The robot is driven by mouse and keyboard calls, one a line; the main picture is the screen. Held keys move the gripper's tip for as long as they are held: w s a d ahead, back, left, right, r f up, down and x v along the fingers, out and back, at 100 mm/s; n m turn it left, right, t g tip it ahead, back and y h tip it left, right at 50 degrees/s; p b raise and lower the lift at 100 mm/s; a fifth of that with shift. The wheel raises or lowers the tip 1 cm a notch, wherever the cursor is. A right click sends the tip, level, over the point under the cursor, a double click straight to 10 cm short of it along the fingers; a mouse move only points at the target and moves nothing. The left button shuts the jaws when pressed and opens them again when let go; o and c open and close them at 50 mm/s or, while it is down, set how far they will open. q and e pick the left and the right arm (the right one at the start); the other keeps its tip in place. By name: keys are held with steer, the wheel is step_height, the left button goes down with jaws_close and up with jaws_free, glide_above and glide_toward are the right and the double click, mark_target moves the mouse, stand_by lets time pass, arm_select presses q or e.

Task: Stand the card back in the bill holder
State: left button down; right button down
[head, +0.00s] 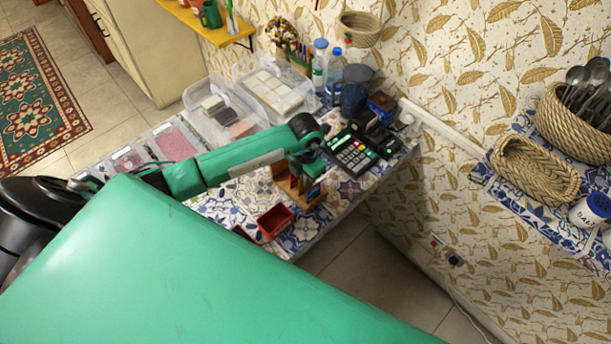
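My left arm reaches in from the left across the tiled counter (226,208). Its gripper (299,182) points down at a small brown wooden stand (281,178), which seems to be the bill holder. The gripper overlaps the stand in the picture, and I cannot tell whether they touch. The fingers are dark and small, so whether they are open or shut is unclear. A small blue and yellowish patch shows beside the fingertips; I cannot tell whether it is the card. I cannot make out the card for sure. My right gripper is out of view.
A red open box (274,221) stands just in front of the stand. A black card terminal or calculator (350,155) lies to the right. Clear bins (217,112), bottles (319,66) and a dark jug (354,98) stand behind. Some tiled counter near the front edge is free.

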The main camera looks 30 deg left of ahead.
arm_select(q)
steer(key=shift+f+b, duration=0.4)
steer(key=shift+f, duration=0.15)
steer(key=c, duration=1.6)
jaws_free()
steer(key=shift+o, duration=0.7)
steer(key=shift+r, duration=0.1)
steer(key=shift+r+p, duration=2.2)
steer(key=shift+r, duration=1.3)
steer(key=shift+f, duration=0.1)
